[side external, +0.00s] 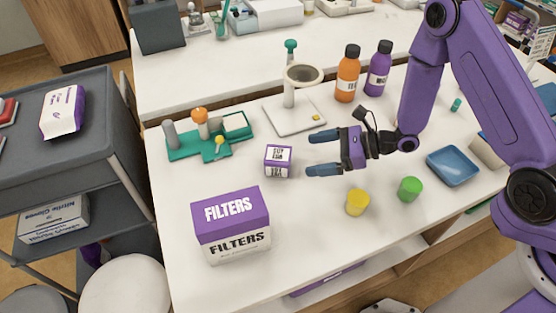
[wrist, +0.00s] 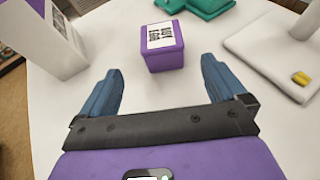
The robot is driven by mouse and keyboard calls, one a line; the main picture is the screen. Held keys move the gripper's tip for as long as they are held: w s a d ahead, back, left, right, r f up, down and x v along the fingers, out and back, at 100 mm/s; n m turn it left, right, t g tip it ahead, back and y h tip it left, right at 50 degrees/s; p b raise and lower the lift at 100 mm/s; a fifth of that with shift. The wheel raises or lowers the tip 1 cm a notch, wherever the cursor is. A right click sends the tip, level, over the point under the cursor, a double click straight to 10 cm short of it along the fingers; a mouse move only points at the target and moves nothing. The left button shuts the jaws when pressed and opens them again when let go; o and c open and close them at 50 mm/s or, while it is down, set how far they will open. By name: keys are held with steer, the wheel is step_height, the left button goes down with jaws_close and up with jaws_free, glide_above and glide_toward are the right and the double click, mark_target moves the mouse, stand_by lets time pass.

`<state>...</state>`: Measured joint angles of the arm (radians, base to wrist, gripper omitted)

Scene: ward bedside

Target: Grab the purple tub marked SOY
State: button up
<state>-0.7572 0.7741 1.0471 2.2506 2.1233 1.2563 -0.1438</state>
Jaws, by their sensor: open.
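The purple tub (side external: 278,161) is a small box with a white label on its top and side, standing on the white table left of my gripper. The label lettering is small, and I read it as SOY only loosely. My gripper (side external: 325,153) is open and empty, its blue fingers pointing left toward the tub with a gap between. In the wrist view the tub (wrist: 166,58) stands beyond the fingertips, roughly centred between the fingers of my gripper (wrist: 170,82). No finger touches it.
A purple and white FILTERS box (side external: 231,226) stands front left of the tub. A teal tray (side external: 180,156) lies behind left, and a white stand (side external: 294,118) behind. Yellow (side external: 357,202) and green (side external: 410,189) cups stand front right. Orange (side external: 347,75) and purple (side external: 378,70) bottles stand behind my gripper.

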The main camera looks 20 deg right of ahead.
mark_target(278, 160)
steer(key=x, duration=1)
steer(key=shift+w+a+f, duration=0.2)
steer(key=shift+w+f, duration=0.05)
steer(key=c, duration=1.2)
